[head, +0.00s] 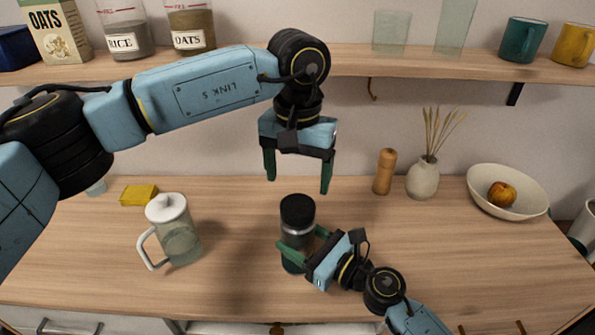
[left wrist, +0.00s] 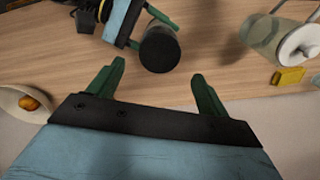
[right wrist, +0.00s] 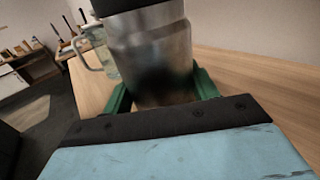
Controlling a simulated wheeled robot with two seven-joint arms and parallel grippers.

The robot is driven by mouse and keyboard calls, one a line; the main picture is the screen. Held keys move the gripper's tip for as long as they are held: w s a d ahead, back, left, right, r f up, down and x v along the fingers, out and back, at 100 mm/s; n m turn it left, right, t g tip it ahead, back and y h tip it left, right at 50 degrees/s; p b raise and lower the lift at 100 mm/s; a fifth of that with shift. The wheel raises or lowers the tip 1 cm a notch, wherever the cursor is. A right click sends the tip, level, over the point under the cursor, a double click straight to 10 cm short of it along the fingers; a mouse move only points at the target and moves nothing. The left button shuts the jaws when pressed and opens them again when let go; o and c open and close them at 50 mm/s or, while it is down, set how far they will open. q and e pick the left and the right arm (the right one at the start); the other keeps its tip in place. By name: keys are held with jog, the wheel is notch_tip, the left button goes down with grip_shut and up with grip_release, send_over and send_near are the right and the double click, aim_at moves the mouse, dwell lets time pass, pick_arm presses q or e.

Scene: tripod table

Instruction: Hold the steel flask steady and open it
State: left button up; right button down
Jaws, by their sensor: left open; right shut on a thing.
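The steel flask (head: 297,228) stands upright on the wooden counter, with a black lid (head: 298,209) on top. My right gripper (head: 300,250) is shut around the flask's lower body, coming in from the right; in the right wrist view the steel body (right wrist: 150,60) fills the space between the green fingers (right wrist: 162,92). My left gripper (head: 298,182) is open and empty, pointing down above and slightly behind the lid. In the left wrist view the lid (left wrist: 160,48) lies beyond the open fingers (left wrist: 155,85), apart from them.
A glass jug with a white lid (head: 170,232) stands left of the flask, by a yellow sponge (head: 139,194). A wooden mill (head: 385,171), a vase (head: 423,178) and a bowl (head: 508,206) with an apple stand at the back right. A shelf (head: 350,65) runs above.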

aim_at(298, 204)
pick_arm(q)
jog(key=shift+f, duration=4)
